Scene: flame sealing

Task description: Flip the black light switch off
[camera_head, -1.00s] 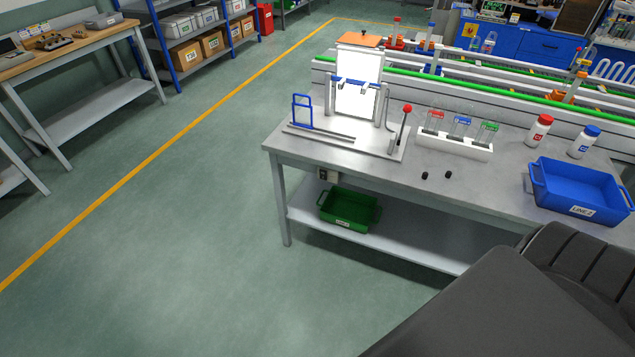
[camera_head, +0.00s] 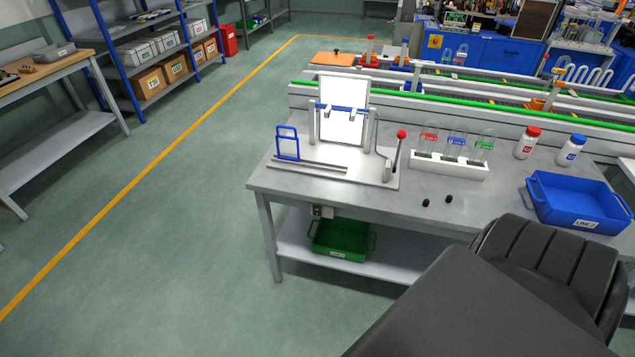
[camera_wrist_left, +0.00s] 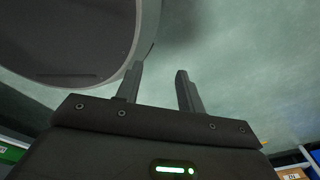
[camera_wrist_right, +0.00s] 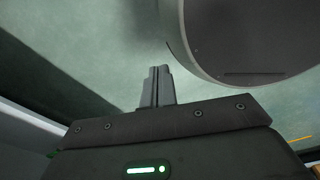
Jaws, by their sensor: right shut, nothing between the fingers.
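A small pale box with a dark part (camera_head: 321,211) is fixed under the front edge of the grey workbench (camera_head: 225,184), near its left leg. It may hold the black switch, but it is too small to tell its position. Neither gripper shows in the head view. In the left wrist view my left gripper (camera_wrist_left: 158,72) has its two fingers apart with nothing between them. In the right wrist view my right gripper (camera_wrist_right: 157,72) has its fingers together and empty. Both point over bare floor, away from the bench.
On the bench stand a frame with a white panel (camera_head: 343,108), a tube rack (camera_head: 450,164), two bottles and a blue bin (camera_head: 575,203). A green bin (camera_head: 341,238) sits on the lower shelf below the box. The floor left of the bench is clear.

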